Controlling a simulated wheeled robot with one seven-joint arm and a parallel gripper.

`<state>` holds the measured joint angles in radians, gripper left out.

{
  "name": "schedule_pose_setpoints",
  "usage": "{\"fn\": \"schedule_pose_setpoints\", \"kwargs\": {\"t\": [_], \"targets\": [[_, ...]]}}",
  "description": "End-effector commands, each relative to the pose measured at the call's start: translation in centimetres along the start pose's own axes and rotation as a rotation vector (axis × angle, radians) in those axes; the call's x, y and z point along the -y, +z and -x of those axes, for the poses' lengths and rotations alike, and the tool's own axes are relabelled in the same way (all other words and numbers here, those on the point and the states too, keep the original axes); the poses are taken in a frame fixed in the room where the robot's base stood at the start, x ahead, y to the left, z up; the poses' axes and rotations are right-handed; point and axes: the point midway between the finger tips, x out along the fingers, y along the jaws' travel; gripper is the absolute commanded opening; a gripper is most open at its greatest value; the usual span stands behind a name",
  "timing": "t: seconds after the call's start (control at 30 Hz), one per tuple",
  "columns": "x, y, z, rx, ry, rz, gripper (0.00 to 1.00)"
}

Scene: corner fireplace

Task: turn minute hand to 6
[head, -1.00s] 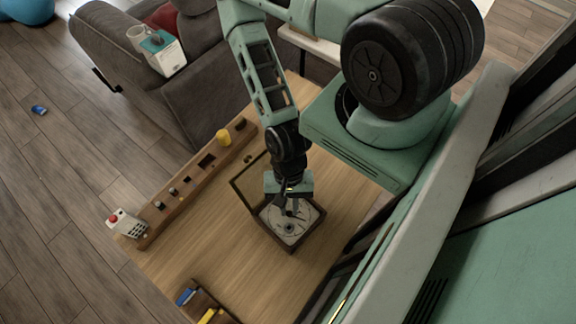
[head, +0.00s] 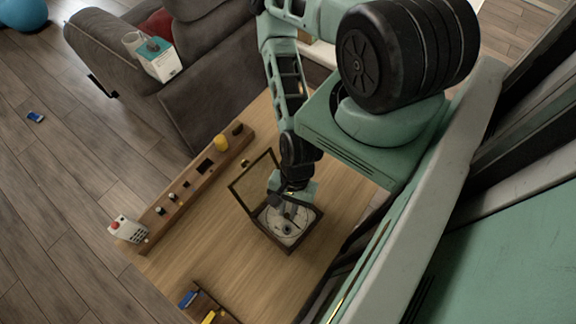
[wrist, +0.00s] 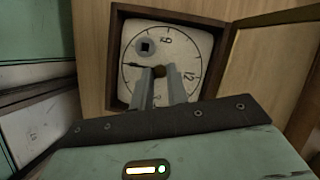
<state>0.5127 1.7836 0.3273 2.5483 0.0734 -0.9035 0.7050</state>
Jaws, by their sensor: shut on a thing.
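The clock face (wrist: 196,48) is a pale dial inside a dark open wooden box (head: 262,236). In the wrist view the 12 is at right and a 6- or 9-like numeral is at top. A thin dark hand (wrist: 136,66) points left from the centre, away from the 12. My gripper (wrist: 160,74) is over the dial's middle, its fingers closed around a small brownish part at the centre. I take this to be the minute hand's hub end, though the fingers hide most of it. In the head view my gripper (head: 286,208) reaches down into the box.
The box's glazed lid (head: 253,180) stands open on the left. A long wooden strip with several pegs (head: 190,186) lies along the table's (head: 215,245) left edge. A white box with a red button (head: 127,229) is at its near end. A small tray (head: 206,304) lies in front.

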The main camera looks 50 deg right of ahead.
Motion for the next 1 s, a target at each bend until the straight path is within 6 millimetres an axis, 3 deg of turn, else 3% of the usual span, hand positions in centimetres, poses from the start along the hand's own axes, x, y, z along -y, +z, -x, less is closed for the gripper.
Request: {"fn": "schedule_pose_setpoints", "kwargs": {"t": [0.17,0.2,0.27,0.3,0.67,1.0], "targets": [[-0.1,-0.2,-0.1,-0.005,0.004,-0.002,0.0],[-0.1,-0.2,-0.1,-0.005,0.004,-0.001,0.19],[-0.1,-0.2,-0.1,-0.005,0.003,-0.001,0.35],[-0.1,-0.2,-0.1,-0.004,0.003,-0.001,0.36],[0.0,0.0,0.7,-0.002,0.001,0.001,0.36],[0.0,0.2,6.1,-0.004,0.0,-0.001,0.36]]}}
